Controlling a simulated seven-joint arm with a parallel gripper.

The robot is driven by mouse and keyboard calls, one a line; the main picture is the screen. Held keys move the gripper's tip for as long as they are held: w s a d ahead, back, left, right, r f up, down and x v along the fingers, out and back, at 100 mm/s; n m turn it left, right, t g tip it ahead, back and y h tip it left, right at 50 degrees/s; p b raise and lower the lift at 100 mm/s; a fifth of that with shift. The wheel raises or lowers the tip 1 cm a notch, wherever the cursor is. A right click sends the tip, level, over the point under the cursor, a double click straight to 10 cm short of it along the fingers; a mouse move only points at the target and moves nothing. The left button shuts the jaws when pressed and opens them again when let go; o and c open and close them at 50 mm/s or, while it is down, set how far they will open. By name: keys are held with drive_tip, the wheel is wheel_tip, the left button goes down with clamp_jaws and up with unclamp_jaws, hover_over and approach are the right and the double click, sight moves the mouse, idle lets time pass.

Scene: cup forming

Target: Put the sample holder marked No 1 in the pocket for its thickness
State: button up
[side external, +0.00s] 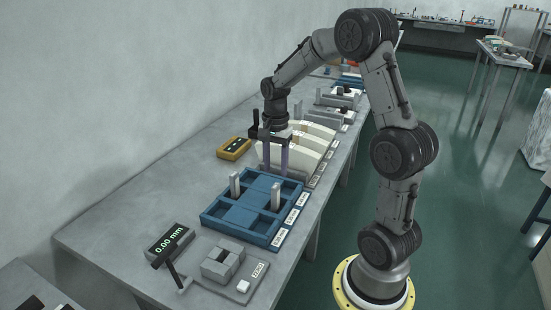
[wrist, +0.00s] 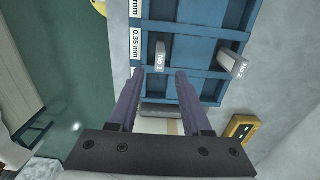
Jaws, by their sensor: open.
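The sample holder marked No 1 (wrist: 160,56) stands upright in the blue pocket tray (wrist: 196,43), on the side with the white thickness labels. In the wrist view it is beside the "0.35 mm" label (wrist: 136,46); its foot is hard to make out. In the side view the No 1 holder (side external: 276,197) is on the label side of the tray (side external: 222,217). My gripper (wrist: 160,74) is open and empty, its fingertips apart and in line with the No 1 holder. In the side view my gripper (side external: 275,165) points down near the tray's far end.
A holder marked No 2 (wrist: 232,65) stands at the tray's other long side, also in the side view (side external: 235,185). Cream slanted blocks (side external: 312,143) stand beyond my gripper. A yellow device (side external: 234,148), a "0.00 mm" gauge (side external: 170,243) and a grey block fixture (side external: 222,261) flank the tray.

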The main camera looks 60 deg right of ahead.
wheel_tip(320, 180, up, 3)
drive_tip(key=shift+a+f, duration=0.1)
drive_tip(key=s+a+r+n+t, duration=0.2)
drive_tip(key=s+a+r+n, duration=0.15)
drive_tip(key=a+n, duration=0.2)
drive_tip(key=s+a+r+n+t, duration=0.1)
drive_tip(key=s+a+r+n, duration=0.3)
drive_tip(key=a, duration=0.3)
drive_tip(key=s+a+n+t, duration=0.2)
drive_tip(key=s+a+n, duration=0.4)
drive_tip(key=s+n, duration=0.2)
drive_tip(key=shift+a+r+t, duration=0.15)
drive_tip(key=shift+r+t, duration=0.15)
drive_tip(key=shift+r, duration=0.05)
drive_tip(key=shift+n, duration=0.25)
